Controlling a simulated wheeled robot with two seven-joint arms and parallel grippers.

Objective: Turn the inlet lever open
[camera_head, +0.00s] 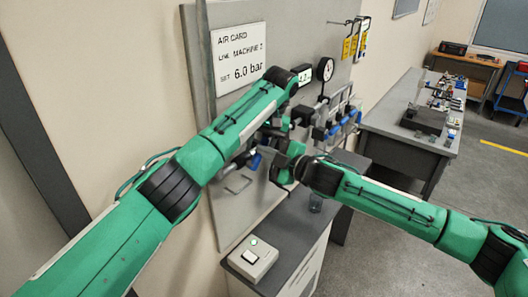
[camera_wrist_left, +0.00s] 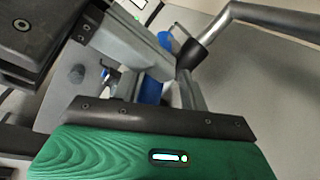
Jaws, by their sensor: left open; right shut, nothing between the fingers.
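A blue handle (camera_head: 254,161), which looks like the inlet lever, shows low on the grey panel in the head view. My left gripper (camera_head: 258,148) is at the panel beside it, partly hidden by my arm. In the left wrist view the open jaws (camera_wrist_left: 160,75) have blue parts (camera_wrist_left: 151,89) showing between and beyond them. I cannot tell whether the fingers touch the blue handle. My right gripper (camera_head: 280,165) is shut and empty, close to the left one; its fingertips are hard to make out.
A pressure gauge (camera_head: 325,69) and a row of valves with blue parts (camera_head: 345,123) sit right of my grippers. A sign (camera_head: 240,60) reads 6.0 bar. Below, a button box (camera_head: 252,258) stands on a grey cabinet. A grey pipe (camera_wrist_left: 265,17) passes close above the left jaws.

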